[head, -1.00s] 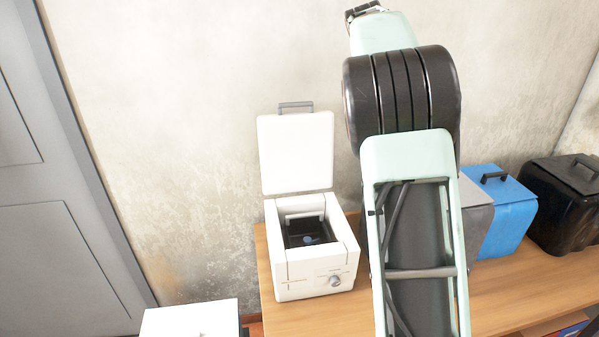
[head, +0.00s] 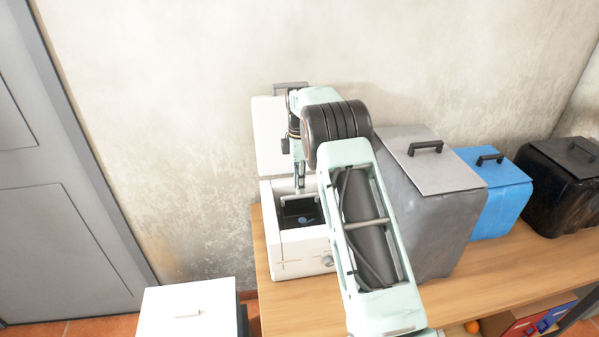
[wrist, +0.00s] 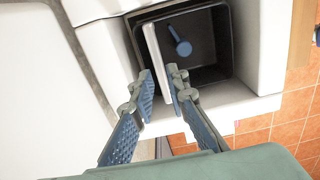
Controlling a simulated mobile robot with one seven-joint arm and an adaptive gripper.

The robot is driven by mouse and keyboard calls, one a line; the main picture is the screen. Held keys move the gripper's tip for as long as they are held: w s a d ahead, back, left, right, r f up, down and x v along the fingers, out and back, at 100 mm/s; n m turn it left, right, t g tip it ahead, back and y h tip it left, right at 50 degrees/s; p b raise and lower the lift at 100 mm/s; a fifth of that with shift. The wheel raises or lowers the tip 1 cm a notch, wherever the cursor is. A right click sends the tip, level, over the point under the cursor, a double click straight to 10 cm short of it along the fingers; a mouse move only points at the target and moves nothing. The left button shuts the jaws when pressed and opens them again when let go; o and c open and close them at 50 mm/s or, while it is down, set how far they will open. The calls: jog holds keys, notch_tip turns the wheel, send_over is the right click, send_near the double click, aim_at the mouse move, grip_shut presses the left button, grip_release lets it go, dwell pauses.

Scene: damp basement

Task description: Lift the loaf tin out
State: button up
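The dark loaf tin (wrist: 208,58) sits inside a white bread maker (head: 288,258) whose lid (head: 268,130) stands open against the wall. It also shows in the head view (head: 290,219). A blue paddle (wrist: 180,42) is in the tin. The pale bar handle (wrist: 154,52) stands across the tin's top; it shows in the head view too (head: 286,202). My gripper (wrist: 162,84) is open, its blue-padded fingers on either side of one end of the handle, with gaps showing. In the head view my gripper (head: 299,184) points down over the opening. Contact cannot be told.
A grey bin (head: 440,215), a blue bin (head: 495,205) and a black bin (head: 568,190) stand to the right on the wooden bench (head: 480,275). A white-topped box (head: 190,308) stands at the lower left. The wall is close behind.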

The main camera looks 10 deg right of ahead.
jog(key=shift+f+p, duration=0.35)
jog(key=shift+f, duration=2.4)
jog(key=shift+c, duration=0.2)
grip_shut()
jog(key=shift+r, duration=0.15)
notch_tip(320, 180, up, 9)
jog(key=p, duration=0.4)
jog(key=shift+r+p, duration=0.2)
jog(key=shift+p, duration=0.2)
notch_tip(320, 180, up, 5)
send_over(300, 196)
jog(key=shift+w+r, duration=0.15)
jog(key=shift+w, duration=0.1)
jog(key=shift+s, duration=0.15)
